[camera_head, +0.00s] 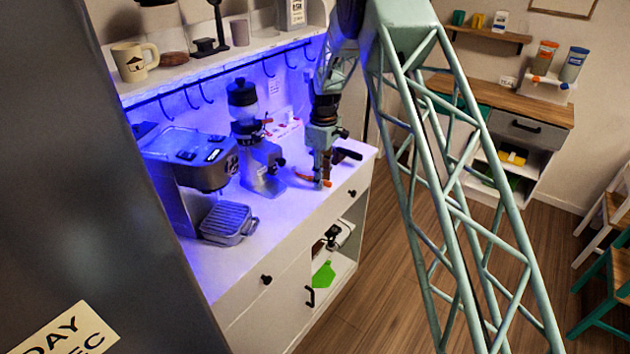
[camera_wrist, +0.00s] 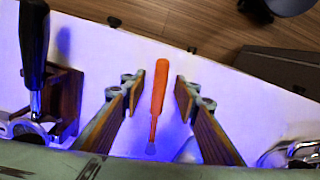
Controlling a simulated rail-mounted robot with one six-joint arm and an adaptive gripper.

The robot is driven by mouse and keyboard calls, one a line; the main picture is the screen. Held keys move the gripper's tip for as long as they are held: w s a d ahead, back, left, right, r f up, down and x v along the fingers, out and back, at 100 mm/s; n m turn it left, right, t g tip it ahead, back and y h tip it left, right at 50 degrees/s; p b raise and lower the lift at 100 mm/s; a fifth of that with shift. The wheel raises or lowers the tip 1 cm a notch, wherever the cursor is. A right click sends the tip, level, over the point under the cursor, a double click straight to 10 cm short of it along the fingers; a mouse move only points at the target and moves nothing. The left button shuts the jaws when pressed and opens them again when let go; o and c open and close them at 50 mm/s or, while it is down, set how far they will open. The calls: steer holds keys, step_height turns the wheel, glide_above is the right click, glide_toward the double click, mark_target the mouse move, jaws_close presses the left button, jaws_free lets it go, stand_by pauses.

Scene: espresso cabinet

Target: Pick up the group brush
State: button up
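The group brush (camera_wrist: 158,88) has an orange handle and a small pale tip, and lies on the white counter in the wrist view. In the head view a bit of its orange handle (camera_head: 304,177) shows beside my gripper (camera_head: 322,178). In the wrist view my gripper (camera_wrist: 157,84) is open, with one wood-coloured finger on each side of the brush and visible gaps to both. The fingers point down toward the counter. Nothing is held. How high the fingertips are above the brush is hard to tell.
A black-handled portafilter (camera_wrist: 34,50) on a wooden stand (camera_wrist: 68,100) is left of my gripper. In the head view, the grinder (camera_head: 258,160) and espresso machine (camera_head: 188,160) stand to the left, below a hook rail (camera_head: 215,82). The counter's front edge is close.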

stand_by(0.3)
steer(key=c, duration=0.9)
steer(key=shift+c, duration=0.2)
steer(key=shift+r, duration=0.15)
steer(key=shift+r, duration=1.7)
steer(key=s+d+r+b, duration=0.1)
steer(key=s+d, duration=0.1)
steer(key=s, duration=1.4)
steer(key=shift+r, duration=0.15)
